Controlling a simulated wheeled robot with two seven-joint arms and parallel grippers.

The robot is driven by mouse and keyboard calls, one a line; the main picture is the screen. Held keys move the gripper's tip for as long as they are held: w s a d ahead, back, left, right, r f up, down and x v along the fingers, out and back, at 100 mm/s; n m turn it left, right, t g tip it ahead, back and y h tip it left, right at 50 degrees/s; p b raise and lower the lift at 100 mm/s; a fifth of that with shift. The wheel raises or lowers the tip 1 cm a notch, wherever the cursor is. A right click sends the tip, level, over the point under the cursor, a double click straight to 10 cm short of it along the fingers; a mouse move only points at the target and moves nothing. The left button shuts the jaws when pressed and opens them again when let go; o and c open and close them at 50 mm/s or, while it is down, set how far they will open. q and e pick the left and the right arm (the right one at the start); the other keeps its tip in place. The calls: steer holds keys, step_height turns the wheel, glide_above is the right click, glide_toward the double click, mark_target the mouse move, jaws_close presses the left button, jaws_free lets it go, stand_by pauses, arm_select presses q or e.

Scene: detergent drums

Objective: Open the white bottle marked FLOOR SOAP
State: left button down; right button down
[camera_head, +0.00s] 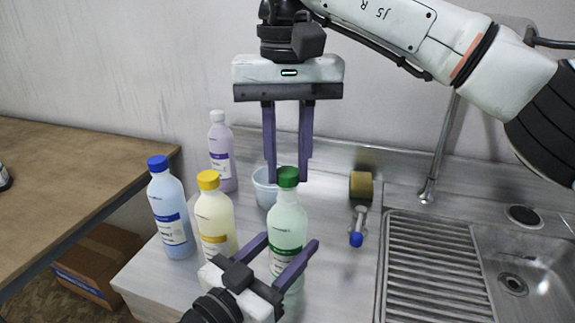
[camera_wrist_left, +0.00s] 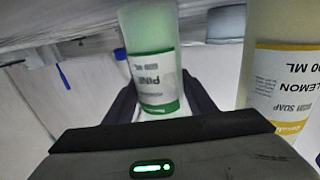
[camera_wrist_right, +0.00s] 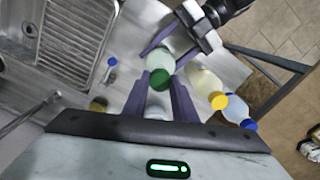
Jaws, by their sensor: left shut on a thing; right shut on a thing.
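A pale green-white bottle (camera_head: 287,222) with a green cap (camera_head: 288,177) stands upright on the counter. Its label reads PINE in the left wrist view (camera_wrist_left: 153,70); I cannot read FLOOR SOAP on it. My left gripper (camera_head: 291,243) is shut on this bottle's body from the front, one finger on each side. My right gripper (camera_head: 288,180) points down from above and is shut on the green cap, which also shows between its fingers in the right wrist view (camera_wrist_right: 160,79). The cap sits on the bottle.
A cream bottle with a yellow cap (camera_head: 215,220) stands close at left, label LEMON. Beyond it are a blue-capped bottle (camera_head: 170,210) and a lilac bottle (camera_head: 222,155). A light-blue cup (camera_head: 263,188) is behind. A brush (camera_head: 358,222) and sink (camera_head: 470,265) lie right.

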mark_target(287, 172)
steer(key=shift+r, duration=0.15)
steer(key=shift+r, duration=1.95)
arm_select(q)
steer(key=c, duration=0.7)
jaws_free()
